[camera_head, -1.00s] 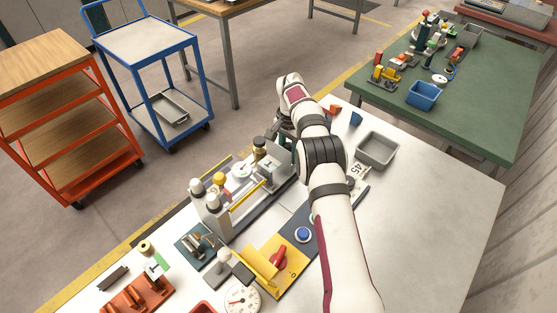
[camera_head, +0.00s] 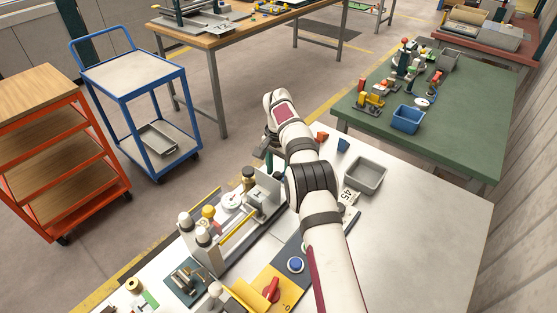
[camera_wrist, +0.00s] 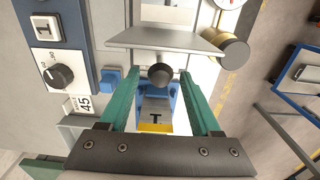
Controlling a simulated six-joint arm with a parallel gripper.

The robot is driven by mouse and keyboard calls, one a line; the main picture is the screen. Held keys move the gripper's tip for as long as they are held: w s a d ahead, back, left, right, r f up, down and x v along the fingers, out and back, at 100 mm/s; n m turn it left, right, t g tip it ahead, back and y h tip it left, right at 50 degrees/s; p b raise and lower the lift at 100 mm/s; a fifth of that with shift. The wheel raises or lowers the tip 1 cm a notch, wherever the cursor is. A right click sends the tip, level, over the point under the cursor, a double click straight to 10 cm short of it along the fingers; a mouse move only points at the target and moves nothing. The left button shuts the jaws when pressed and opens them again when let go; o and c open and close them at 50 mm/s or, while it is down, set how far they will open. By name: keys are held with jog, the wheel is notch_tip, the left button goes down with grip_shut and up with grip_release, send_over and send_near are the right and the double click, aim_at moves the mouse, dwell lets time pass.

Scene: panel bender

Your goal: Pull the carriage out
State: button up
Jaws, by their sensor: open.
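The carriage appears to be the part with the upright grey plate (camera_head: 265,187) on the bender bed at the bench's left side. In the wrist view, the plate (camera_wrist: 165,39) lies ahead of my gripper (camera_wrist: 160,88). A round dark knob (camera_wrist: 160,74) on the plate's near side sits between my two green fingers. The fingers are open around it, with gaps on both sides. In the head view, my arm hides part of the plate and most of the gripper.
A brass cylinder (camera_wrist: 235,52) stands right of the plate in the wrist view. In the head view, a grey bin (camera_head: 366,174) stands right of my arm, and the bench's right side is clear.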

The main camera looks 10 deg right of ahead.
notch_tip(320, 180, up, 7)
jog(key=shift+r, duration=0.5)
jog(key=shift+s+r, duration=0.15)
jog(key=shift+r, duration=0.2)
jog(key=s+r+n, duration=0.1)
jog(key=s+r, duration=0.5)
jog(key=s, duration=0.3)
jog(key=s+r+n, duration=0.1)
jog(key=s+r, duration=0.6)
jog(key=s, duration=0.2)
jog(key=s+f+y, duration=0.1)
jog(key=s+f, duration=0.3)
jog(key=s, duration=0.9)
jog(key=s+f+n, duration=0.1)
jog(key=s+f, duration=0.2)
jog(key=s, duration=0.9)
jog(key=shift+s+f+y, duration=0.4)
